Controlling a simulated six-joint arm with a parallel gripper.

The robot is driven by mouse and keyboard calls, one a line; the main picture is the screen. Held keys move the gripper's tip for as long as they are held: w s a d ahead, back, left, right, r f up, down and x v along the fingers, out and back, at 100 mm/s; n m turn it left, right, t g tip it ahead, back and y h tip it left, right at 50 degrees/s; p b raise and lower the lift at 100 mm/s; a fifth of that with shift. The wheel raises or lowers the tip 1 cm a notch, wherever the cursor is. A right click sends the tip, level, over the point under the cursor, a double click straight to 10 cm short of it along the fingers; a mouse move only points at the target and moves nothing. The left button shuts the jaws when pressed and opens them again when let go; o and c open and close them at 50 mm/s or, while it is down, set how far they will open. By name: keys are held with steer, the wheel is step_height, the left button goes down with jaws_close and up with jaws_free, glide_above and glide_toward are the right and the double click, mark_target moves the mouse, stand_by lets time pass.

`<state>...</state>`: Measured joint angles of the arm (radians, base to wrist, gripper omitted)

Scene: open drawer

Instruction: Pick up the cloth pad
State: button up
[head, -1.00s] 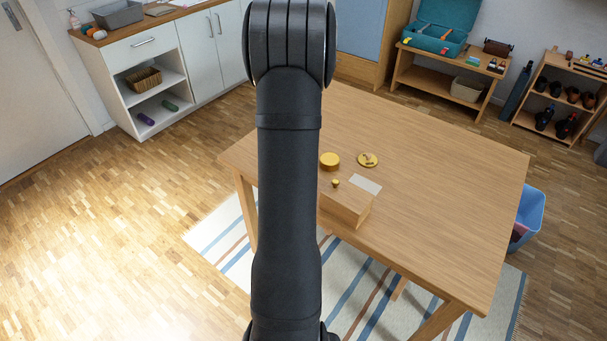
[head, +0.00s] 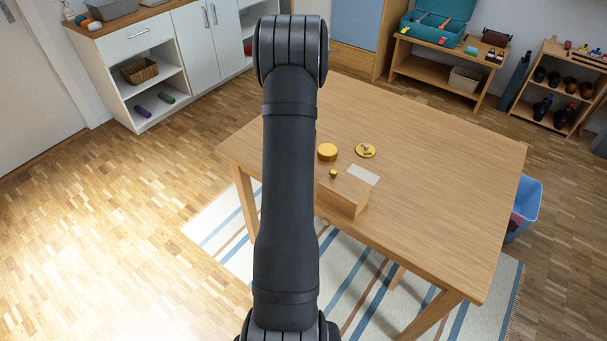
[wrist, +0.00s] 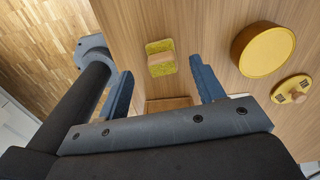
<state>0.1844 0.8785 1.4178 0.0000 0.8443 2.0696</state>
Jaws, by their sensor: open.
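In the wrist view a square yellow-green pad (wrist: 168,70) with a textured face and a wooden grip on top lies on the wooden table. It looks like the cloth pad. My gripper (wrist: 161,66) is open, with one blue finger on each side of the pad in the picture and nothing between them. The pad appears beyond the fingertips; the height gap cannot be told. In the head view my arm hides both gripper and pad.
A round yellow tin (wrist: 258,50) and a yellow disc (wrist: 292,89) with small pieces on it lie right of the pad. An open wooden drawer (head: 343,201) juts from the table's (head: 430,160) front edge, near a pale sheet (head: 363,175). The table's right side is clear.

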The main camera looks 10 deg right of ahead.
steer(key=f, duration=0.4)
steer(key=shift+d+f, duration=0.15)
steer(key=shift+d, duration=0.05)
steer(key=c, duration=1.1)
steer(key=shift+o, duration=0.2)
step_height(320, 180, up, 10)
steer(key=shift+r, duration=0.1)
steer(key=o, duration=0.3)
steer(key=shift+c, duration=1.1)
